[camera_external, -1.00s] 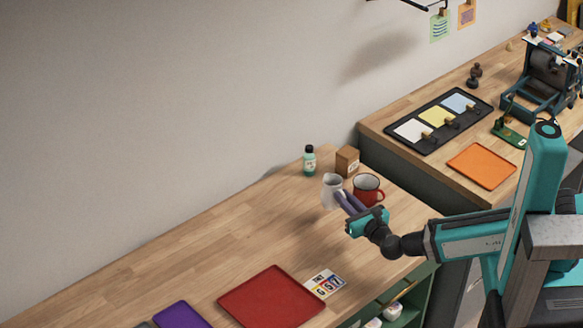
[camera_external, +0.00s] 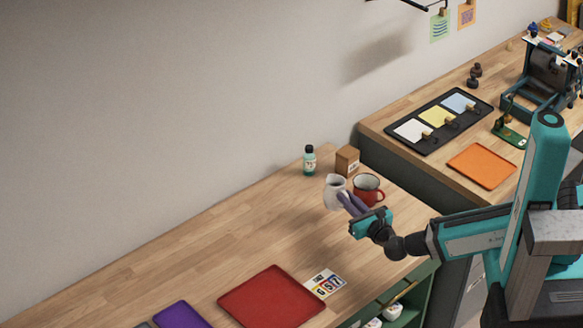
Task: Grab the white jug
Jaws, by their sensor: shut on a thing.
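The white jug (camera_external: 333,192) is near the far right end of the wooden worktop, left of the red mug. My gripper (camera_external: 351,204) reaches it from the front right, and its dark fingers are shut on the jug. The fingers hide part of the jug's right side. The jug looks slightly tilted; I cannot tell clearly how far its base is above the worktop.
A red mug (camera_external: 368,187) stands close to the right of the jug. A small brown box (camera_external: 347,161) and a green bottle (camera_external: 309,161) stand behind. A red tray (camera_external: 271,296) and a printed card (camera_external: 325,283) lie nearer the front.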

